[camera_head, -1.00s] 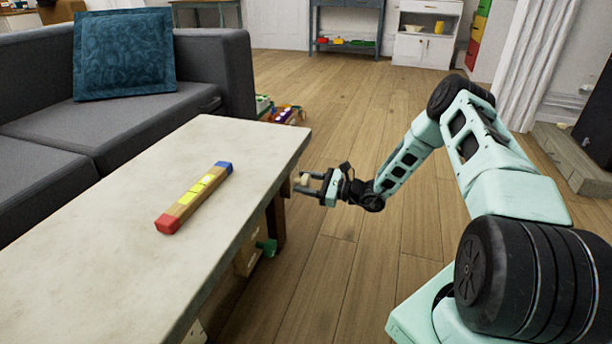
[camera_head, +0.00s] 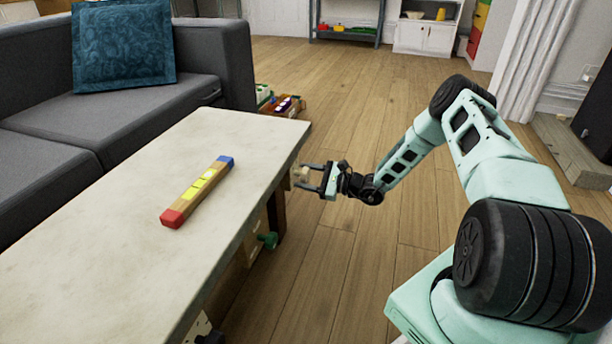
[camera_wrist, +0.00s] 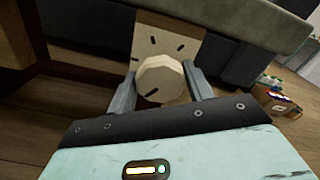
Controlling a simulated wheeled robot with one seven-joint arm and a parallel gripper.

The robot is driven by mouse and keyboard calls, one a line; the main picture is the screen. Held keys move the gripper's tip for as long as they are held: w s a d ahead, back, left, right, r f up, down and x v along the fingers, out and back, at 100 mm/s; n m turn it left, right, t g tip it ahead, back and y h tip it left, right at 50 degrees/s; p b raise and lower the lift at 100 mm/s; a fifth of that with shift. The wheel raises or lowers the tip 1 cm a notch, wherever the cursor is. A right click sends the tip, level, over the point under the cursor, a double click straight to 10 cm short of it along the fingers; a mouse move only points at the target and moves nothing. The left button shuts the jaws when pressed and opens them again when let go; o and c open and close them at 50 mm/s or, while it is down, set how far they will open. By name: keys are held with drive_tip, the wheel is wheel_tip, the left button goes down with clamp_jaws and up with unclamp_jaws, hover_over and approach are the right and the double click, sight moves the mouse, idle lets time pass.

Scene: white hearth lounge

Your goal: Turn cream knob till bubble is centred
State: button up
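The cream knob (camera_wrist: 161,79) is round and faceted, with a dark mark at its lower edge. It sits on a pale wooden plate (camera_wrist: 190,42) with dark tick marks, at the table's end. My gripper (camera_wrist: 160,85) has one grey finger on each side of the knob, and both seem to touch it. In the head view my gripper (camera_head: 312,178) is at the table's right edge, around the knob (camera_head: 300,173). A wooden spirit level (camera_head: 186,205) with red and blue ends lies on the pale tabletop (camera_head: 110,225). Its yellow vial shows, but the bubble is too small to place.
A green knob (camera_head: 268,241) sticks out lower on the table's side. A grey sofa (camera_head: 60,140) with a blue cushion (camera_head: 122,45) stands left. Toys (camera_head: 282,104) lie on the floor behind the table. The wooden floor right of the table is open.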

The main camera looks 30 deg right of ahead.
drive_tip(key=shift+o, duration=1.2)
drive_tip(key=shift+s+d, duration=0.15)
drive_tip(key=p+v, duration=0.6)
drive_tip(key=v, duration=1.1)
